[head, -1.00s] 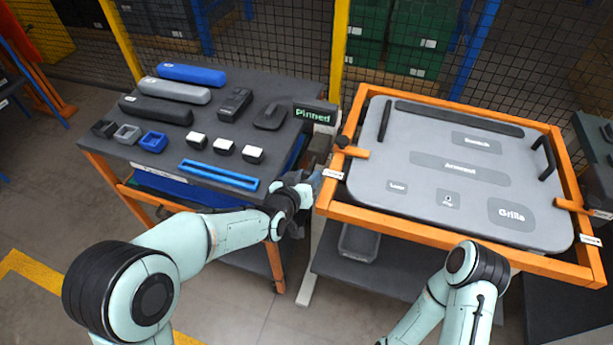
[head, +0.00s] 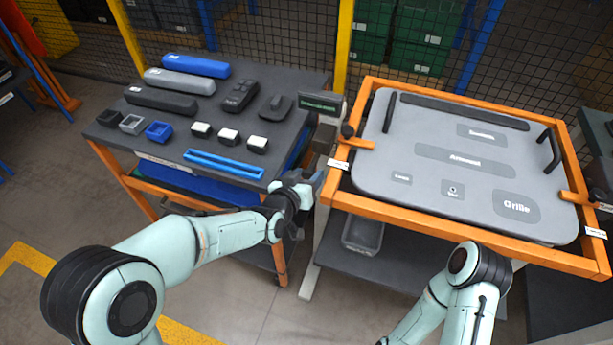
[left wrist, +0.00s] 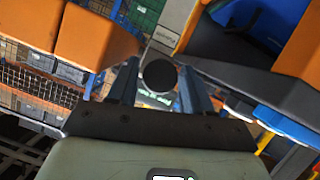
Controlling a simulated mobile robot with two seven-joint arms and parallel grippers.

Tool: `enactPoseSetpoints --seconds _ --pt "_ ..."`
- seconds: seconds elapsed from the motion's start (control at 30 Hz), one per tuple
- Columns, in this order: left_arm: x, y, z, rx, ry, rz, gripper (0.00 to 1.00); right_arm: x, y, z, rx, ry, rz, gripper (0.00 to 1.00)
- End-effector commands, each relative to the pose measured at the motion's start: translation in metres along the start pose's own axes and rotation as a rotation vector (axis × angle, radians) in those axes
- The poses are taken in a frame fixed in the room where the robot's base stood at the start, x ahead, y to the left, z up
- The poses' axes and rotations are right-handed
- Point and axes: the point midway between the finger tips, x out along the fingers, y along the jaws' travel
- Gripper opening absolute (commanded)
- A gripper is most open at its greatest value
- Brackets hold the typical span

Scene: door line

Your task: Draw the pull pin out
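The pull pin shows as a small black knob (head: 347,131) at the left side of the orange frame (head: 430,222), beside an orange latch tab (head: 356,143). My left gripper (head: 316,180) is below and left of the knob, at the gap between the bench and the frame. In the left wrist view a round black knob (left wrist: 159,76) appears between the fingertips of my left gripper (left wrist: 158,82). The fingers stand apart with gaps on both sides of it, so the gripper is open. My right arm enters at the bottom, but its gripper is out of view.
The frame holds a grey labelled panel (head: 450,185). A small dark sign (head: 321,104) with green text, too blurred to read, stands behind the knob. The left bench (head: 200,130) carries bars, blocks and a blue rail. A grey bin (head: 362,235) sits below the frame.

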Motion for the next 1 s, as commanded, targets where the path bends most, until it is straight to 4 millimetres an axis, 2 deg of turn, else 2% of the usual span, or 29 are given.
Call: enactPoseSetpoints --seconds 0.13,0.23,0.5,0.7,0.83,1.0 --pt "-0.005 0.0 0.0 0.0 0.0 0.0 0.5 0.0 0.0 0.0 0.0 0.0 0.0 0.48" --pt "-0.018 0.0 -0.001 -0.001 0.001 0.001 0.5 0.0 0.0 0.0 0.0 0.0 0.0 0.48" --pt "-0.078 0.0 -0.002 -0.003 0.003 0.001 0.5 -0.003 -0.001 0.0 0.0 0.001 0.0 0.48" --pt "-0.115 0.0 -0.002 -0.001 0.003 0.0 0.5 -0.007 -0.003 0.0 -0.001 0.002 -0.001 0.48" --pt "-0.128 0.0 -0.001 -0.001 0.001 0.0 0.5 -0.009 -0.003 0.0 -0.001 0.003 -0.001 0.48" --pt "-0.134 0.0 0.0 0.0 0.0 0.0 0.5 -0.01 -0.004 0.0 -0.001 0.003 -0.001 0.48"
